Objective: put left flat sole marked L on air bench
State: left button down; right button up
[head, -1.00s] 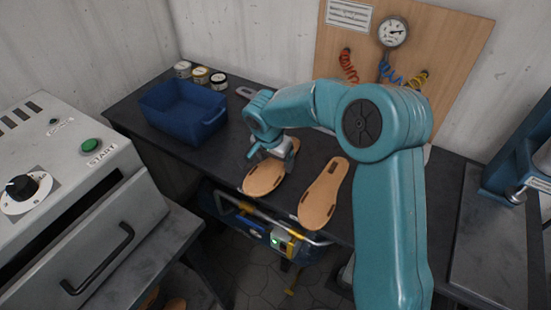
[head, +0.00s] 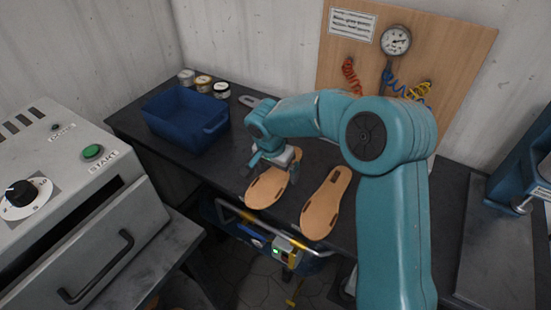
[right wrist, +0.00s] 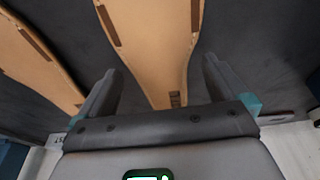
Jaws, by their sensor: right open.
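Two tan flat soles lie side by side on a dark bench (head: 240,150) with an air gauge board behind it. My right gripper (head: 276,172) is over the narrow end of the left-hand sole (head: 267,192). The other sole (head: 326,203) lies to its right, clear of the gripper. In the right wrist view, the fingers (right wrist: 160,75) are open, one on each side of a sole (right wrist: 155,40). I cannot tell whether they touch it. The second sole (right wrist: 35,55) shows at the left there. I cannot read an L on either sole. My left gripper is not in view.
A blue bin (head: 186,118) and several small tins (head: 204,83) stand at the bench's back left. The gauge (head: 396,40) and coiled hoses hang on the wooden board (head: 455,60). A grey machine (head: 60,190) with a START button stands at left.

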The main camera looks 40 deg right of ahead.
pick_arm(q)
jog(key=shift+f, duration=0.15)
pick_arm(e)
jog(key=v, duration=1.6)
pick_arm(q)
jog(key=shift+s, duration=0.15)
pick_arm(e)
jog(key=shift+s+a, duration=0.1)
jog(key=shift+s, duration=0.05)
